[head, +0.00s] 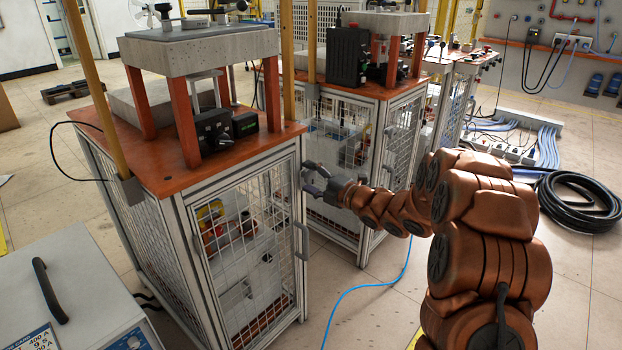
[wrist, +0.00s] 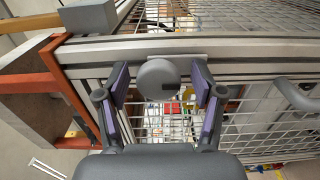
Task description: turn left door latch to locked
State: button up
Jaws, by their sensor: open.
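The latch (wrist: 158,78) is a round grey knob with a dark notch at its right side, on the metal door frame in the wrist view. My gripper (wrist: 160,72) is open, with one purple-padded finger on each side of the knob. I see gaps between the pads and the knob; how far the tips reach along its depth I cannot tell. In the head view, my gripper (head: 315,180) is at the upper right edge of the left cabinet's mesh door (head: 245,260). The latch is not clearly visible there.
A curved door handle (head: 302,242) is below my gripper; it also shows in the wrist view (wrist: 298,96). The orange cabinet top (head: 170,158) is at the upper left. A second mesh cabinet (head: 345,135) stands behind. A blue cable (head: 365,287) lies on the floor.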

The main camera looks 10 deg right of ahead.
jog(key=c, duration=1.1)
jog(key=shift+c, duration=0.3)
jog(key=shift+r+m+p, duration=0.1)
jog(key=shift+m+p, duration=0.2)
jog(key=shift+p, duration=0.05)
jog(key=m+p, duration=0.3)
jog(key=p, duration=0.1)
jog(key=shift+r, duration=0.2)
jog(key=m+p, duration=1.1)
jog(key=shift+w+f+m+p, duration=0.1)
jog(key=shift+f+m+p, duration=0.05)
jog(key=shift+m+p, duration=1.45)
